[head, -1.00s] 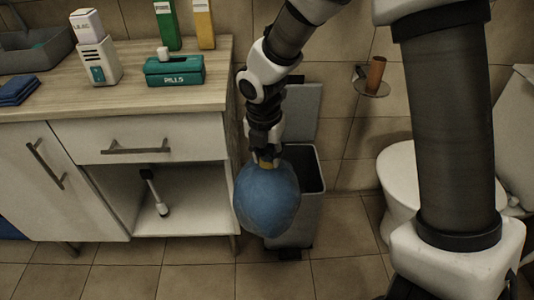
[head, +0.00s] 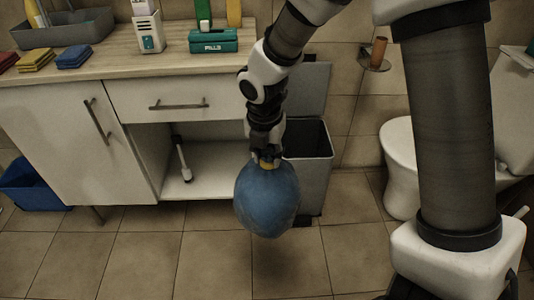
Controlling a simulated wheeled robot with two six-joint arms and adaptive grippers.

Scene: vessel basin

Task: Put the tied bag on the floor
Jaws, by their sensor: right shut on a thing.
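The tied bag (head: 267,202) is a full blue bag with a yellowish tie at its neck. My right gripper (head: 266,160) is shut on the tied neck, and the bag hangs below it in the air. A faint dark shadow lies on the tiled floor (head: 215,262) under the bag. My left gripper is out of view.
An open grey bin (head: 314,172) stands behind the bag. A white cabinet (head: 60,130) with an open shelf is at left, with a blue tub (head: 30,185) beside it. A toilet (head: 402,165) is at right. The floor in front is clear.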

